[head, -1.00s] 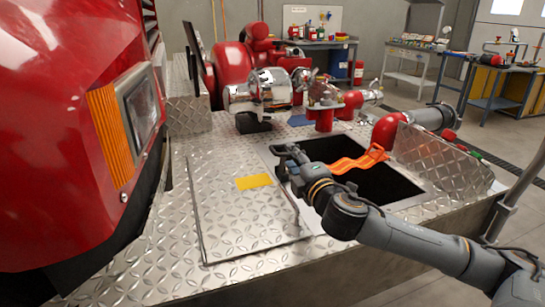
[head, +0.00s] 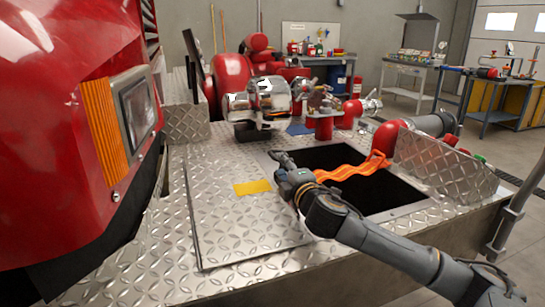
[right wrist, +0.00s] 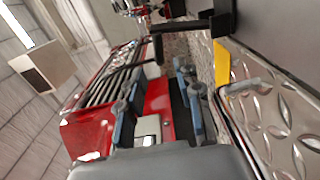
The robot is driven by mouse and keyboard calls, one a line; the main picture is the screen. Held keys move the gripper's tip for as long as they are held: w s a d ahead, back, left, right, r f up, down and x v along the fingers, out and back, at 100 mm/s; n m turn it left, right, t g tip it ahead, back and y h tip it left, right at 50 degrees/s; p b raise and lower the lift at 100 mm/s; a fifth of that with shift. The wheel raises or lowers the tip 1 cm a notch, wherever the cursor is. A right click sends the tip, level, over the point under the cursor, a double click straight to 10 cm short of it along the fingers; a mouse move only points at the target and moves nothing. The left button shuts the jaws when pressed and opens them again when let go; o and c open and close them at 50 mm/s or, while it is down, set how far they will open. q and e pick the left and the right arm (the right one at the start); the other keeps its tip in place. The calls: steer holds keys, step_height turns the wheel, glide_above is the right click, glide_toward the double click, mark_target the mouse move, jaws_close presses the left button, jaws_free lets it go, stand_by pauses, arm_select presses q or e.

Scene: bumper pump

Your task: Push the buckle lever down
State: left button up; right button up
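A dark lever-like piece (head: 283,159) stands at the left edge of the square opening, close to my right gripper; I take it for the buckle lever but cannot be sure. An orange wavy strap (head: 350,169) runs across the opening, its left end partly hidden by my gripper. My right gripper (head: 287,174) is right by the dark piece; contact cannot be told. In the right wrist view its two blue-grey fingers (right wrist: 157,100) are apart with nothing held between them. A black bar with a block (right wrist: 185,27) shows beyond them. My left gripper is out of view.
A treadplate lid with a yellow label (head: 253,187) lies left of the opening (head: 392,193). A red vehicle (head: 75,120) stands at left. Red and chrome pump parts (head: 262,100) stand behind, and an upright treadplate panel (head: 445,165) stands at right.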

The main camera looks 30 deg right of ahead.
mark_target(275, 159)
steer(key=x, duration=0.6)
steer(key=shift+x, duration=0.9)
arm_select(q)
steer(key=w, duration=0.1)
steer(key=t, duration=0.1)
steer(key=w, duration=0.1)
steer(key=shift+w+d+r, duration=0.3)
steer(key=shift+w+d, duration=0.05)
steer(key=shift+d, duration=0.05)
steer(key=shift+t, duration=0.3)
arm_select(e)
jaws_close()
